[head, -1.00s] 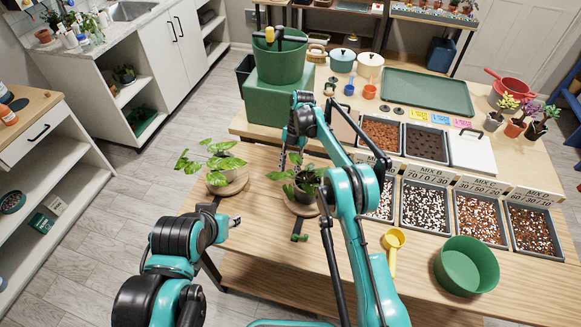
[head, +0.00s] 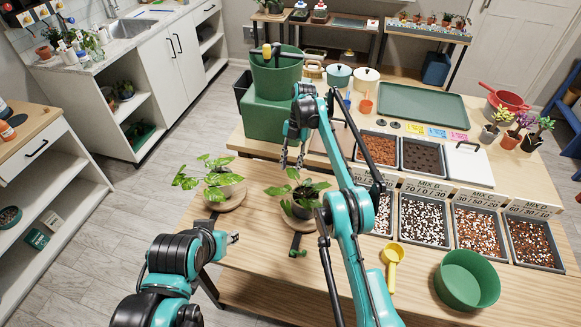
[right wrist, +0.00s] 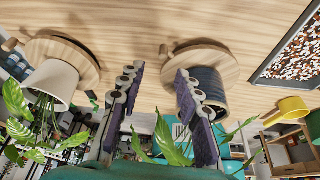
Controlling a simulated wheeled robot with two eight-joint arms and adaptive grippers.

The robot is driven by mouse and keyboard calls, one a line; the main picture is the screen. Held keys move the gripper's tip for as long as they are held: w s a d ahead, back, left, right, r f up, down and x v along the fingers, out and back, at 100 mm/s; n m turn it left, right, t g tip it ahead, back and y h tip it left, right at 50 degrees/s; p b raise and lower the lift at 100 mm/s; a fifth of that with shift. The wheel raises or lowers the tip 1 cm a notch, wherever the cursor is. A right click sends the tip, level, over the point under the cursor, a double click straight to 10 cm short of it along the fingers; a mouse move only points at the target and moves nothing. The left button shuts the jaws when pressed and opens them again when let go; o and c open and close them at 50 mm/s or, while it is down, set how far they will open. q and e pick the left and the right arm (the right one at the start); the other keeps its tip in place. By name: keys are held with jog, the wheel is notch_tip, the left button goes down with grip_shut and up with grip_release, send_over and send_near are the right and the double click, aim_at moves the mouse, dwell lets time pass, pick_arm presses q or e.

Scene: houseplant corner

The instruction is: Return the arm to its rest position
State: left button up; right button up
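My right arm reaches up the middle of the head view. Its gripper (head: 292,163) hangs fingers down above the far part of the low wooden table (head: 345,290), between and behind two potted plants. In the right wrist view its two fingers (right wrist: 160,115) stand apart with nothing between them. The variegated plant in a light pot (head: 222,183) is to its left and the plant in a dark pot (head: 300,203) is close below and right; each stands on a round wooden board. My left gripper (head: 233,238) is low at the table's left edge; its opening is too small to judge.
Trays of potting mix (head: 424,220) line the right side. A yellow scoop (head: 391,262) and a green bowl (head: 467,280) lie in front of them. A green block (head: 268,112) with a bucket stands behind my right gripper. A small green item (head: 298,253) lies near the dark pot.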

dwell(0.4)
jog(key=s+d+r+m+t, duration=0.1)
jog(key=d+r+m, duration=0.1)
jog(key=r+m, duration=0.3)
jog(key=d+r+m+t, duration=0.1)
jog(key=d+r+m, duration=0.15)
jog(key=r, duration=0.35)
jog(key=s+d+r+m+t, duration=0.4)
jog(key=s+d+r+m, duration=0.3)
jog(key=s+r+m, duration=0.25)
jog(key=s+d+f+m+t, duration=0.1)
jog(key=s+d+f+m, duration=0.2)
jog(key=s, duration=0.5)
jog(key=s+d+f+m+t+h, duration=0.1)
jog(key=s+d+f+m+t, duration=0.1)
jog(key=s+m, duration=0.4)
jog(key=s+d+f+m+t, duration=0.2)
jog(key=s+d+f+m, duration=0.1)
jog(key=s, duration=0.7)
jog(key=shift+d+f+m+h, duration=0.35)
jog(key=shift+f+m+h, duration=0.1)
jog(key=shift+m, duration=0.75)
